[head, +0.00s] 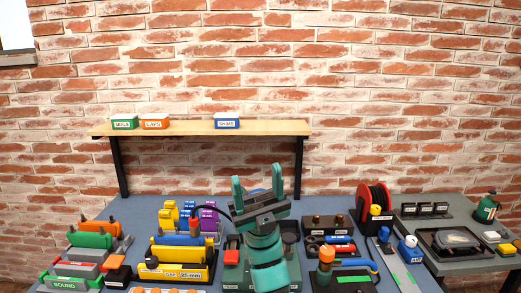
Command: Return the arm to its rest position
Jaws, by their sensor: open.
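My gripper (257,186) is in the middle of the head view, pointing up and away toward the brick wall. Its two green fingers stand well apart, with nothing between them. My teal arm rises from the bottom edge below it. The gripper is in front of the workbench, and it hides part of the fixtures behind it. I cannot tell its exact height above the bench.
A wooden wall shelf (265,128) holds a green box (124,122), an orange box (154,122) and a blue box (227,121). The blue-grey bench (140,210) carries several fixtures on both sides of my arm, including a red cable reel (374,205). A grey side table (460,218) stands at right.

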